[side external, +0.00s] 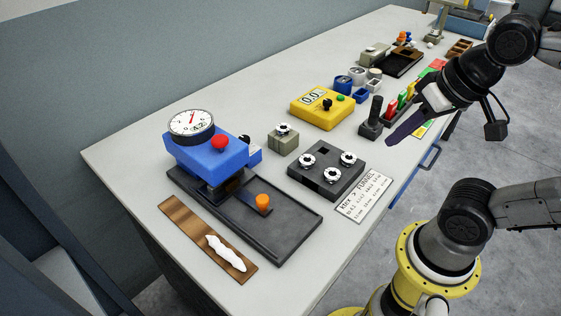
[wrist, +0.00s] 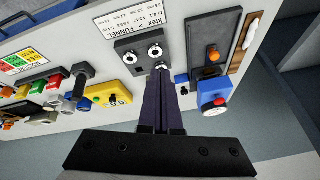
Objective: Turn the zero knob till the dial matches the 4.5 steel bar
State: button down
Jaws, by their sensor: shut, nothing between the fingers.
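A blue gauge device (side external: 205,157) stands on the bench at left, with a round white dial (side external: 191,122) on top. The dial has a red needle pointing roughly up; its small digits are too blurred to read surely. A red knob (side external: 220,141) sits on the device, and a small dark knob (side external: 245,140) is at its right side. I cannot tell which is the zero knob, and no steel bar marked 4.5 is identifiable. My gripper (side external: 391,141) is shut and empty, above the bench's right side, well apart from the device. Its long dark fingers (wrist: 161,76) show in the wrist view.
A dark block with white toothed knobs (side external: 326,171), a grey-green block (side external: 283,143) and a yellow box with a readout (side external: 322,106) stand right of the gauge. A black plate with an orange knob (side external: 263,202) lies in front. Bare bench (side external: 130,155) lies at left.

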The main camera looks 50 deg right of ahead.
jog(key=shift+w+f+n, duration=0.15)
jog(key=shift+f+n, duration=0.2)
jog(key=shift+n, duration=0.65)
jog(key=shift+w+f+n, duration=0.1)
jog(key=shift+f+n, duration=0.25)
jog(key=shift+n, duration=0.65)
